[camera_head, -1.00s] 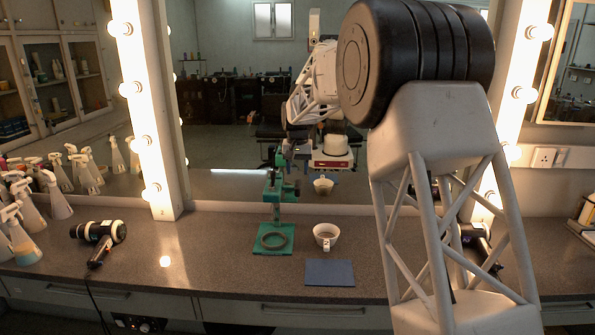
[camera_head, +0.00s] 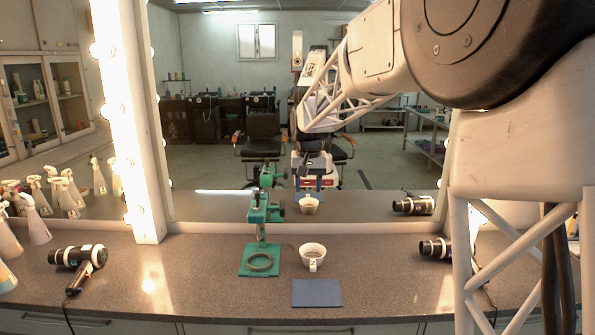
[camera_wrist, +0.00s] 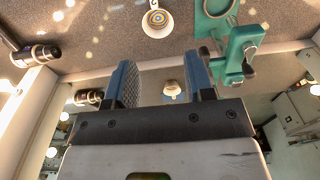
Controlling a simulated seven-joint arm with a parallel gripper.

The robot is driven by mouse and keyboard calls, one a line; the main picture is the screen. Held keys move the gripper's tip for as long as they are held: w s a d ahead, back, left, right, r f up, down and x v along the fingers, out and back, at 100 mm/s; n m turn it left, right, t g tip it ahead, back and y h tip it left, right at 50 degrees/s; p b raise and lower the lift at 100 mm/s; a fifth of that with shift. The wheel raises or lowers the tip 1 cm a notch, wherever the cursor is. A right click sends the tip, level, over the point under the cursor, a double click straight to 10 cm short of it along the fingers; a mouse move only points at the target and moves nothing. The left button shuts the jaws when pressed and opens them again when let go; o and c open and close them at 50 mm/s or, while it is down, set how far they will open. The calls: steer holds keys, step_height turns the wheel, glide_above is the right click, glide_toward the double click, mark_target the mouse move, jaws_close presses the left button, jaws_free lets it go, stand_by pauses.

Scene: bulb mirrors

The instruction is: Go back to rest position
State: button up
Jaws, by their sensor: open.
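My gripper (camera_wrist: 160,82) shows in the wrist view with its two blue-sided fingers wide apart and nothing between them. It is open and clear of the counter things. In the head view my arm fills the right side and the gripper itself is out of direct sight. A white cup (camera_head: 313,256) stands upright on the counter behind a blue mat (camera_head: 316,293). The cup also shows in the wrist view (camera_wrist: 157,22), apart from the fingers. A green stand (camera_head: 262,255) with a ring on its base is left of the cup.
A hair dryer (camera_head: 80,262) lies at the left, another (camera_head: 435,248) at the right. Spray bottles (camera_head: 36,225) stand at the far left. A large mirror (camera_head: 215,150) with a bulb-lit frame (camera_head: 128,120) backs the counter (camera_head: 180,270).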

steer(key=s+d+t, duration=0.1)
steer(key=s+d, duration=0.3)
steer(key=s, duration=0.8)
steer(key=s+d, duration=0.5)
steer(key=s, duration=0.7)
steer(key=s+d+t, duration=0.1)
steer(key=s+d, duration=0.3)
steer(key=s, duration=0.8)
steer(key=s+d+f, duration=0.1)
steer(key=s+f, duration=0.1)
steer(key=s, duration=0.4)
steer(key=s+d+f, duration=0.1)
steer(key=s+f, duration=0.2)
steer(key=s, duration=0.4)
steer(key=shift+d+f, duration=0.2)
steer(key=shift+f, duration=0.15)
